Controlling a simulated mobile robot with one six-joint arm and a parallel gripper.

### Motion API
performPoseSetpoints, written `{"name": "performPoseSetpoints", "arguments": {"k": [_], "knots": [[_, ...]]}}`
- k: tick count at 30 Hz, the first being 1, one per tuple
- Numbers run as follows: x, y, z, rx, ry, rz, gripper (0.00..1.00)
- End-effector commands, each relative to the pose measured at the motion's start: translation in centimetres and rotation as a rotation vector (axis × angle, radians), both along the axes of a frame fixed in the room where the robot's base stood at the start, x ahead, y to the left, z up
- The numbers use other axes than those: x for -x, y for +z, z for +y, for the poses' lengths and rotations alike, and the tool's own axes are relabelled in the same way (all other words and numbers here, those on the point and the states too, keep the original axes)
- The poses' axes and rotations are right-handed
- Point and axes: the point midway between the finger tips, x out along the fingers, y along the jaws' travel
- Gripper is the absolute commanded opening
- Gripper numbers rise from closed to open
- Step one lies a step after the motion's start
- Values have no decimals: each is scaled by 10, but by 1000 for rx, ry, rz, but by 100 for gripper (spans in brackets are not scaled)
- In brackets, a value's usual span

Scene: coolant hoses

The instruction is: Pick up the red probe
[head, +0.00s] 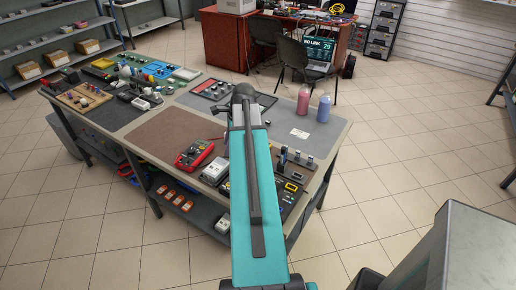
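A red multimeter (195,154) with a dark dial lies on the workbench (160,137), left of my arm. A thin red piece (216,138) shows just above it, beside the arm; it may be the red probe or its lead, but it is too small to tell. My teal arm reaches from the bottom middle up over the bench and hides a strip of it. The arm's dark end joint is over the back part of the bench. My gripper's fingers cannot be made out, so I cannot see what they hold.
Pink (303,101) and blue (324,108) bottles stand at the bench's right. A white box (215,170) and small devices lie near the front edge. Boards and parts crowd the left end. The brown mat (155,137) is mostly clear. A chair (292,55) stands behind.

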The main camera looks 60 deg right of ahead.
Motion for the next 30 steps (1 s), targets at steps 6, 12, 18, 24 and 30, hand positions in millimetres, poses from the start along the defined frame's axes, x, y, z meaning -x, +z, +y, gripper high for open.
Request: {"name": "performPoseSetpoints", "arguments": {"k": [6,12,18,24,30], "knots": [[52,38,-59,-68,-309,-28,34],[97,67,-96,-127,-544,-53,34],[121,83,-112,-160,-664,-68,34],[125,84,-113,-167,-682,-70,34],[124,84,-113,-165,-679,-69,34]]}}
